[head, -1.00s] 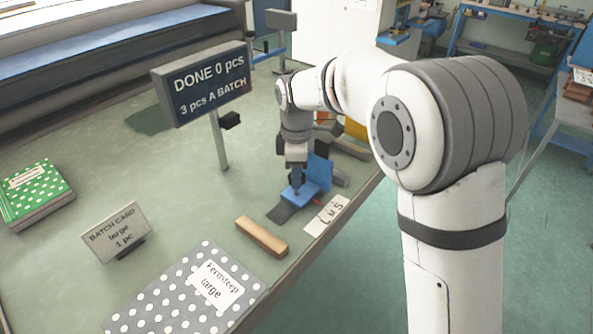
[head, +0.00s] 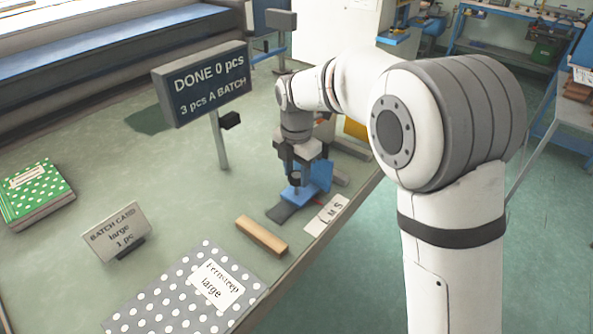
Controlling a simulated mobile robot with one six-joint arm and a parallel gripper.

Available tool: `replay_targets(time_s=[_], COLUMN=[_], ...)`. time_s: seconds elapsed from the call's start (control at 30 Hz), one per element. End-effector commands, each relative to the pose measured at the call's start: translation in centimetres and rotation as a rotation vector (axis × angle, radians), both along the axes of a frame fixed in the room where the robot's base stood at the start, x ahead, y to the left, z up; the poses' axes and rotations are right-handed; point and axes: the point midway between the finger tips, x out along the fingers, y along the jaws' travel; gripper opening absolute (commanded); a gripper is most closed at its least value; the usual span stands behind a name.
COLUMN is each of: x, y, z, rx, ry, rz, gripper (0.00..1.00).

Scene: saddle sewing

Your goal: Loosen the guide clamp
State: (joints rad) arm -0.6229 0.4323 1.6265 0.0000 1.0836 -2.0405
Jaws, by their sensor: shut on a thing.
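The blue guide (head: 317,181) stands on the table near its right edge, with a dark grey plate (head: 284,213) under its front. My gripper (head: 295,178) points straight down over the guide. Its fingers are shut on a small dark round knob (head: 295,180), which looks like the guide clamp's knob. The fingers and wrist hide part of the guide's back. How tight the clamp is cannot be seen.
A white strip with size letters (head: 326,214) lies right of the guide. A sign on a post (head: 219,140) and a batch card (head: 115,230) stand to the left.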

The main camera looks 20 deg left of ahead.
Motion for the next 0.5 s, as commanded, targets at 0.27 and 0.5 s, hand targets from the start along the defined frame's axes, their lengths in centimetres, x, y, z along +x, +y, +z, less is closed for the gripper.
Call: replay_targets(time_s=[0.27,0.5], x=[0.08,0.08], y=[-0.01,-0.01], z=[0.09,0.1], rx=[0.001,0.001], ry=[-0.003,-0.003], rz=[0.075,0.087], gripper=[0.16,0.16])
